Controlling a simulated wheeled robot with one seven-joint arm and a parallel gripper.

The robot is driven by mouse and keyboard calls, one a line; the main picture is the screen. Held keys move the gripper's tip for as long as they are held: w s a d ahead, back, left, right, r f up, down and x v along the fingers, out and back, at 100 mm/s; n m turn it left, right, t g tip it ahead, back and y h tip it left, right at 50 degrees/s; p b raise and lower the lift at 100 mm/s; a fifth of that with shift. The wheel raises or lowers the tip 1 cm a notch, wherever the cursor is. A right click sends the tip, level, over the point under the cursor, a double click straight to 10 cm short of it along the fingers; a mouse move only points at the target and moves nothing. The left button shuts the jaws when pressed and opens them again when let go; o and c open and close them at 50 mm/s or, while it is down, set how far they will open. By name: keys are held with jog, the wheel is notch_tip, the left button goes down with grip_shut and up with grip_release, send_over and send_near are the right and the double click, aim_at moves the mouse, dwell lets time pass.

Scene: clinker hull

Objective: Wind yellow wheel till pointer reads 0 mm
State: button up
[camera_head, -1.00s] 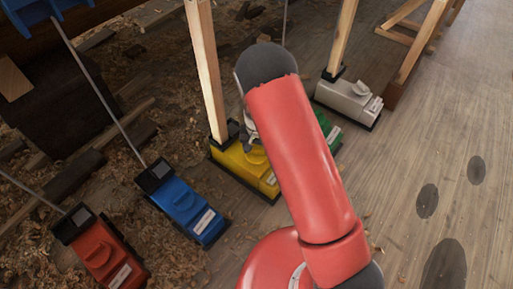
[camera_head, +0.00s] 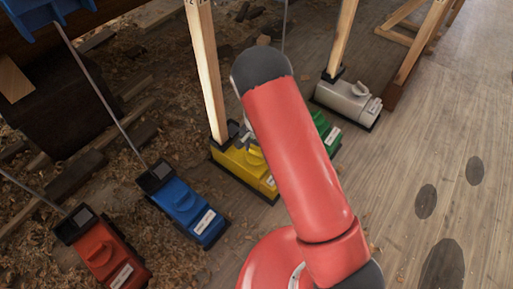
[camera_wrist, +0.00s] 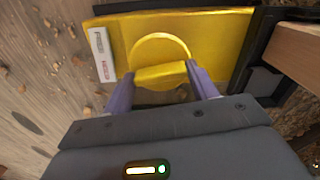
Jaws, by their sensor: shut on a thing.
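The yellow unit (camera_head: 236,163) stands on the floor at the foot of a wooden post, partly hidden by my arm in the head view. In the wrist view its yellow housing (camera_wrist: 215,35) fills the top, with the round yellow wheel (camera_wrist: 160,45) on it. My gripper (camera_wrist: 162,82) is shut on the wheel's raised yellow grip (camera_wrist: 160,73), one purple finger on each side. In the head view my gripper is mostly hidden behind my red arm. I cannot make out a pointer or a scale reading in either view.
A blue unit (camera_head: 187,205) and a red unit (camera_head: 103,252) stand to the left, each with a thin rod. A green unit (camera_head: 325,132) and a white unit (camera_head: 348,100) stand to the right. Wood shavings cover the left floor; the right plank floor (camera_head: 440,150) is clear.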

aim_at(257, 150)
jog(key=m+p, duration=0.1)
jog(key=m, duration=0.5)
jog(key=shift+m+p, duration=0.3)
jog(key=shift+p, duration=0.1)
dwell(0.4)
jog(key=o, duration=1)
jog(key=shift+r+p, duration=0.65)
jog(key=shift+r, duration=3.25)
jog(key=shift+c, duration=0.3)
